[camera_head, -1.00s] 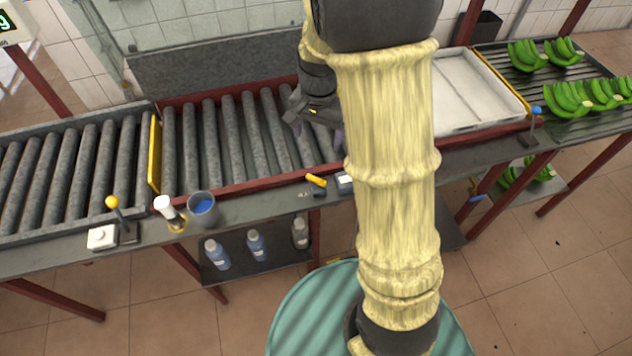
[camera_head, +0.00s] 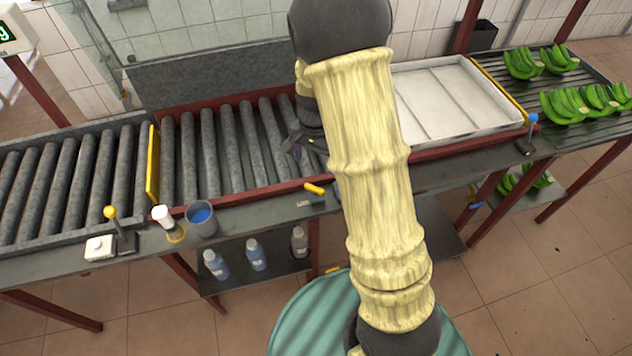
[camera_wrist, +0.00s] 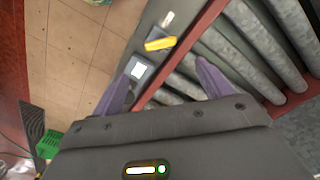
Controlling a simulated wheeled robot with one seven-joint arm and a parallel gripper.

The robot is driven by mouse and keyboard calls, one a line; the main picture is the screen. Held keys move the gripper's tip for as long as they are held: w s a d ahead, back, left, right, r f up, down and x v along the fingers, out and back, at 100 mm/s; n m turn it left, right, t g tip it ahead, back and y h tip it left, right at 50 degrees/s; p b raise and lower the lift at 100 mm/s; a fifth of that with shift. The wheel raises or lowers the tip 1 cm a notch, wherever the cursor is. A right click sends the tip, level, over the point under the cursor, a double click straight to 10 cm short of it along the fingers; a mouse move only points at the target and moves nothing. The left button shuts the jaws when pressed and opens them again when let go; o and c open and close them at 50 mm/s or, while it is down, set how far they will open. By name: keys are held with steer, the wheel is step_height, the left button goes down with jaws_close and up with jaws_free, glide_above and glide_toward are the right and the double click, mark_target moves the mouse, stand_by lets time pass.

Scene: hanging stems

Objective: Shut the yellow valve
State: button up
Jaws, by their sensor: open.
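The yellow valve (camera_head: 314,188) shows as a short yellow handle on the front ledge of the roller conveyor, just left of my arm. In the wrist view the yellow handle (camera_wrist: 160,44) lies just beyond the fingertips, between their lines, and touches neither. My gripper (camera_wrist: 164,62) is open and empty, its two purple fingers spread wide. In the head view my gripper (camera_head: 304,142) is over the rollers behind the valve, mostly hidden by my arm.
A grey box with a white face (camera_wrist: 138,71) sits beside the valve near the left finger. A red rail (camera_wrist: 185,52) and rollers (camera_wrist: 235,55) lie to the right. On the ledge stand a blue-filled cup (camera_head: 202,219) and a yellow-knobbed lever (camera_head: 112,214).

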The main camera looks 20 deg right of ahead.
mark_target(314, 187)
step_height(314, 187, down, 11)
steer(key=shift+a+r+p, duration=0.15)
steer(key=shift+p, duration=0.4)
steer(key=c, duration=1)
